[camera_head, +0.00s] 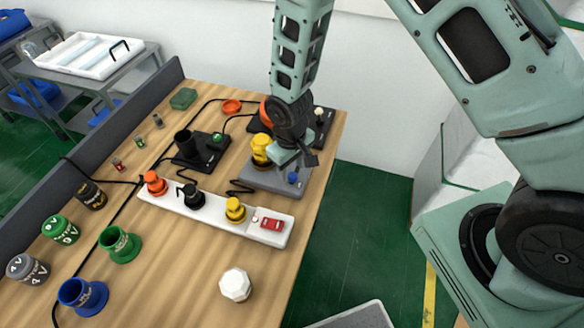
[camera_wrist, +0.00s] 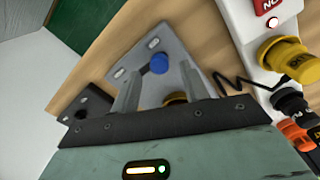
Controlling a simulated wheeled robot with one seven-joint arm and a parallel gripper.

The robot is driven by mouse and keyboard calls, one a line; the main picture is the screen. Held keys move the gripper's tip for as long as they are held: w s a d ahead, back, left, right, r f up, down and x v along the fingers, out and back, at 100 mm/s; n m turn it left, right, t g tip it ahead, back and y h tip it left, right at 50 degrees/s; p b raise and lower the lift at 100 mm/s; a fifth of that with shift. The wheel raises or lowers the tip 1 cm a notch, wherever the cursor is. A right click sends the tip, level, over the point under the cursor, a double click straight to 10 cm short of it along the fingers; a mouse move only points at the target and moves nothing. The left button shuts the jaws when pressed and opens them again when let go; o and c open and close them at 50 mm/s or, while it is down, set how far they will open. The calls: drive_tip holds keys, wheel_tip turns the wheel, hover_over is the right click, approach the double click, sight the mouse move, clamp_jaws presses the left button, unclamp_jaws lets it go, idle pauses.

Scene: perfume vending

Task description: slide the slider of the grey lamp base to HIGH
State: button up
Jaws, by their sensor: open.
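The grey lamp base (camera_head: 262,179) lies near the right edge of the table, with a yellow socket (camera_head: 261,149) on its left part and a blue slider knob (camera_head: 292,177) on its right part. In the wrist view the grey base (camera_wrist: 172,42) shows the blue knob (camera_wrist: 159,63) between light markings too small to read. My gripper (camera_head: 297,159) is over the base, close to the knob. In the wrist view my gripper (camera_wrist: 158,80) is open, its fingers apart on either side of the knob's line. Contact cannot be told. The socket is mostly hidden behind the gripper there.
A white power strip (camera_head: 220,209) with orange, black and yellow plugs and a red switch (camera_head: 271,224) lies in front. A black lamp base (camera_head: 205,152) is to the left; another dark base (camera_head: 322,124) is behind. A white octagonal piece (camera_head: 235,284) stands at the front.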

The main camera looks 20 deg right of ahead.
drive_tip(key=shift+f, duration=1.2)
drive_tip(key=shift+c, duration=0.4)
clamp_jaws()
drive_tip(key=w+d, duration=0.2)
drive_tip(key=w+d+b, duration=0.1)
drive_tip(key=w+d, duration=0.1)
drive_tip(key=w, duration=0.1)
drive_tip(key=shift+w, duration=0.15)
drive_tip(key=shift+w+d+r, duration=0.1)
drive_tip(key=shift+w+d, duration=0.1)
drive_tip(key=shift+o, duration=0.4)
unclamp_jaws()
drive_tip(key=shift+w, duration=0.1)
